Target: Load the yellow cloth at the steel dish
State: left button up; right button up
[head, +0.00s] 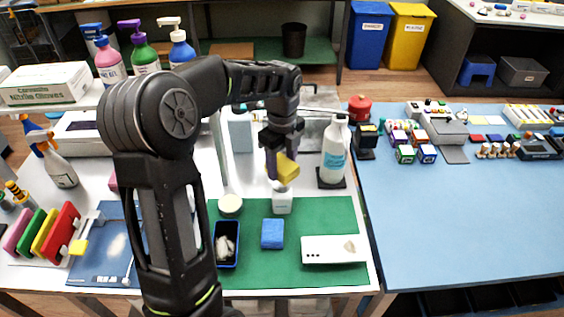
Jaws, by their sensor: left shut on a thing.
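My left gripper (278,150) reaches in from the left and points down, shut on the yellow cloth (288,169). I cannot tell whether the cloth touches the bottle's top. No steel dish can be made out clearly; the cloth and gripper cover the area at the bottle's top. My right gripper is not in view.
A large white bottle (334,150) stands right of the gripper. The blue table (450,220) at right has free room in front.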

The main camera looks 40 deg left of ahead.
aim_at(282, 174)
pick_arm(q)
jog(key=shift+f+b, duration=1.3)
jog(key=shift+f, duration=0.65)
jog(key=shift+f+b, duration=0.4)
jog(key=shift+f, duration=0.3)
notch_tip(282, 174, up, 7)
jog(key=p, duration=0.5)
jog(key=shift+r+p, duration=0.1)
jog(key=shift+p, duration=0.3)
dwell(0.8)
